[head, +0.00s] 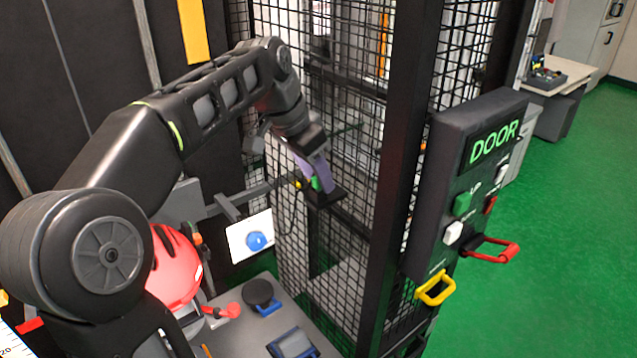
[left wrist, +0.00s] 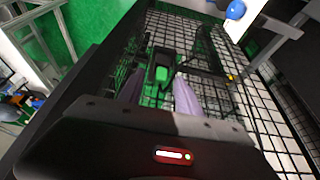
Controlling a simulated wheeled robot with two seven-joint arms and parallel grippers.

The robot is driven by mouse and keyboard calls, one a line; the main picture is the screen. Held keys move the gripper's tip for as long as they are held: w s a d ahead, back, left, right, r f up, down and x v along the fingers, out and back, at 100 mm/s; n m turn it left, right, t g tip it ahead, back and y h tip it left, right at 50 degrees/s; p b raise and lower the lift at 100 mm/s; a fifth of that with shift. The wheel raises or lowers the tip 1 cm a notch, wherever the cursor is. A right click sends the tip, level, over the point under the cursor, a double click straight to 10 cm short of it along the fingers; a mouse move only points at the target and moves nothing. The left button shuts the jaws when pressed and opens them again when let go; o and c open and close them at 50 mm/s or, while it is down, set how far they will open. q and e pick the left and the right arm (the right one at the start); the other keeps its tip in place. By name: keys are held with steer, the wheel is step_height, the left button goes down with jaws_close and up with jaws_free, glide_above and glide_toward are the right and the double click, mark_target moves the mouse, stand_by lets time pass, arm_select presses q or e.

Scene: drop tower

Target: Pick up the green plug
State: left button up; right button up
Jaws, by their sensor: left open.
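The green plug (head: 316,184) is a small green piece at the black wire-mesh wall, partly hidden by my left gripper (head: 320,177). The gripper's purple fingers reach down to it from the upper left. In the left wrist view, the plug (left wrist: 161,74) shows green with a dark surround, between the tips of the two spread purple fingers (left wrist: 160,88). The fingers are open, with a finger on each side of the plug. I cannot tell whether either finger touches it. My right gripper is in neither view.
A black post (head: 400,150) and a DOOR panel (head: 470,175) with buttons and red and yellow handles stand to the right. Below are a grey table (head: 252,318), a red helmet (head: 175,268) and a white card (head: 249,237) with a blue ball. Green floor (head: 580,200) is clear at right.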

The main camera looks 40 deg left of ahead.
arm_select(q)
jaws_close()
stand_by(0.5)
steer(key=shift+w+r, duration=0.1)
steer(key=shift+r, duration=0.45)
step_height(320, 180, up, 5)
steer(key=shift+f+p, duration=0.1)
steer(key=shift+p, duration=0.35)
step_height(320, 180, up, 4)
steer(key=p, duration=0.4)
